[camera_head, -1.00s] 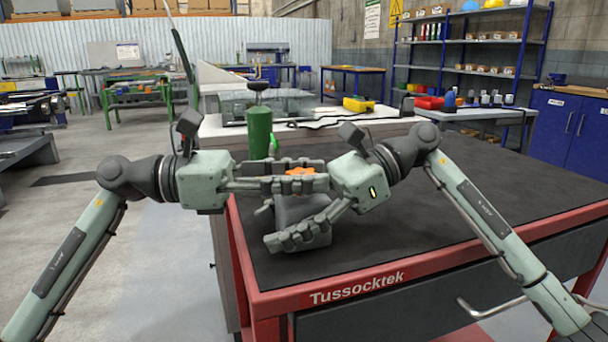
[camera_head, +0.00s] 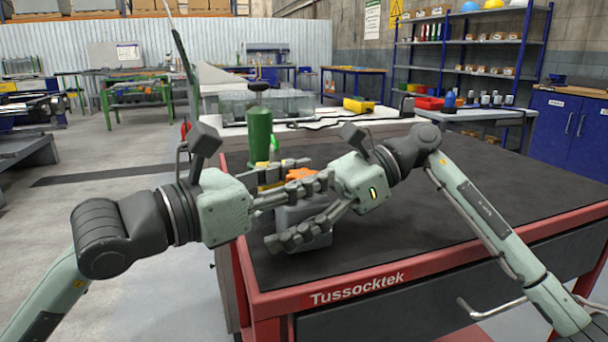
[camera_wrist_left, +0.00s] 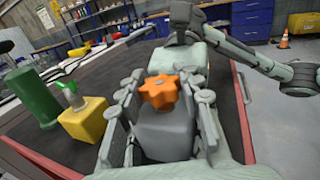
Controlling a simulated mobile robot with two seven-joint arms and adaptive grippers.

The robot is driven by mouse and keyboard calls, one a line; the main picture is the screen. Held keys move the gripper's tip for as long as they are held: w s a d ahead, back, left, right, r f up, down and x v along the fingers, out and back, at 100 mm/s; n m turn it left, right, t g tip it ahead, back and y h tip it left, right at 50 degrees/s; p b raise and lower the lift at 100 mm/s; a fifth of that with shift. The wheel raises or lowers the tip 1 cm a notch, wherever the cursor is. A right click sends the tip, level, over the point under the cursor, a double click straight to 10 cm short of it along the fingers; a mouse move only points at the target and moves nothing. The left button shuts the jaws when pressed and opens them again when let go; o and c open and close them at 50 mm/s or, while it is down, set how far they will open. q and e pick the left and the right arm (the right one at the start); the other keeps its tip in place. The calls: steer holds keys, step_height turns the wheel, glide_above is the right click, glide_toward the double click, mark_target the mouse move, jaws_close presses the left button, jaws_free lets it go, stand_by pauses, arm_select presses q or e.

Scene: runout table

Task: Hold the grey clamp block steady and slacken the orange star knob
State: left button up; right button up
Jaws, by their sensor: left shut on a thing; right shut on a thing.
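The grey clamp block (camera_head: 288,214) sits on the dark bench top near its front left corner. The orange star knob (camera_head: 300,174) is on top of it; both also show in the left wrist view, with the knob (camera_wrist_left: 159,91) above the block (camera_wrist_left: 165,135). My left gripper (camera_head: 314,172) reaches in from the left and is shut on the knob, a finger on either side. My right gripper (camera_head: 283,226) reaches in from the right, lower down, and is shut on the block. Its near finger lies along the block's front; its far finger is mostly hidden.
A green cylinder (camera_head: 259,135) stands just behind the block. A yellow container with a green nozzle (camera_wrist_left: 85,122) stands beside it, close to my left fingers. The red-edged bench (camera_head: 480,190) is clear on the right.

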arm_select(q)
steer(key=shift+s+d+f+n+t+y, duration=0.1)
steer(key=shift+n+t+y, duration=0.4)
steer(key=shift+t+y, duration=0.1)
steer(key=shift+d+f+n+t+y, duration=0.1)
steer(key=shift+n+t+y, duration=0.4)
steer(key=shift+t, duration=0.1)
steer(key=shift+a, duration=0.1)
steer(key=o, duration=0.9)
steer(key=shift+c, duration=0.2)
steer(key=o, duration=0.3)
steer(key=shift+r, duration=0.1)
steer(key=shift+a, duration=0.1)
